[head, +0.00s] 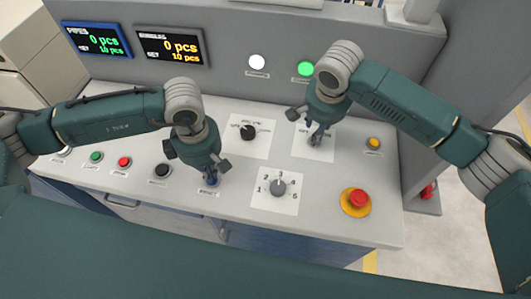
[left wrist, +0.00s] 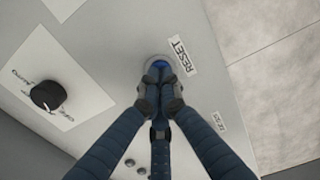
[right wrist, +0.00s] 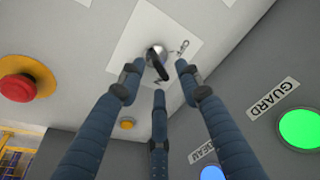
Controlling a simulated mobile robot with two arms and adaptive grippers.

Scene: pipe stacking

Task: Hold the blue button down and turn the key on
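The blue button (left wrist: 160,61), beside a RESET label, shows in the left wrist view, mostly covered by my fingertips. My left gripper (left wrist: 158,76) has its fingers drawn together over the button and holds nothing; whether the button is pressed down cannot be told. In the head view the left gripper (head: 210,184) points down at the panel's front. The key switch (right wrist: 156,52) shows in the right wrist view as a metal round with a dark key on a white plate. My right gripper (right wrist: 157,78) is open, its fingers spread around the key, with no clear contact.
A black knob (head: 249,132) and a numbered dial (head: 279,188) lie between the arms on the console (head: 330,222). A red emergency button (head: 358,198) and a yellow button (head: 374,143) are at the right. A green guard lamp (head: 305,68) is lit behind.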

